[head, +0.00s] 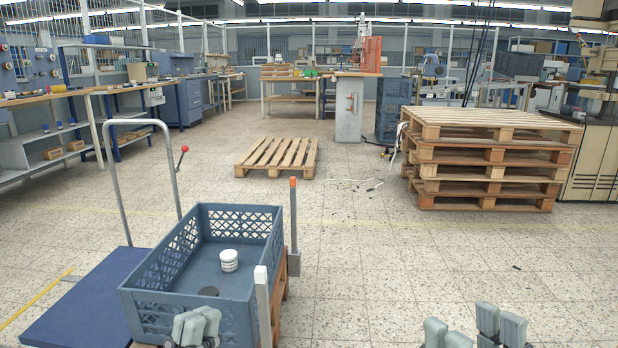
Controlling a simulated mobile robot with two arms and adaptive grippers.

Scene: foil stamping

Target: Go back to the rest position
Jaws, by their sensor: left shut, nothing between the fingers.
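My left gripper (197,328) is low in the head view, in front of the near wall of the blue crate. Its fingers are together with nothing seen between them. My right gripper (474,328) is at the bottom edge, right of centre, over the tiled floor. Its fingers stand apart with an empty gap. The blue crate (150,304) stands at the lower left.
A blue platform cart (85,300) with a grey handle stands left of the crate. An upright post (294,225) with an orange tip rises at the crate's right. A low pallet (278,157) and a pallet stack (487,172) stand farther back. The floor between is mostly clear.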

